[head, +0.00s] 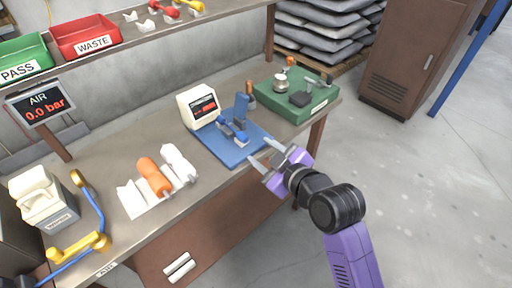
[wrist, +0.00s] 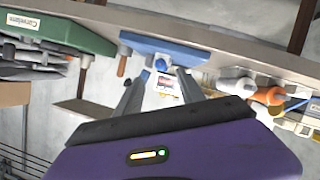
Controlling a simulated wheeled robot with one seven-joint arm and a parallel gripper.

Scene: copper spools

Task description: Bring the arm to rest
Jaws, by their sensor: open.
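My gripper (head: 264,158) is open and empty, at the end of my purple and black arm. It is held out near the front edge of the workbench (head: 120,238), just right of the blue fixture board (head: 222,152). In the wrist view its two fingers (wrist: 160,90) are spread apart with nothing between them. The blue board also shows beyond them in the wrist view (wrist: 140,45).
A green tray (head: 290,107) with metal parts stands on the bench's right end. A small display (head: 196,107), an orange spool (head: 154,177) and white spools (head: 178,163) stand leftward. Open floor (head: 440,190) lies right of the bench, before a brown cabinet (head: 408,55).

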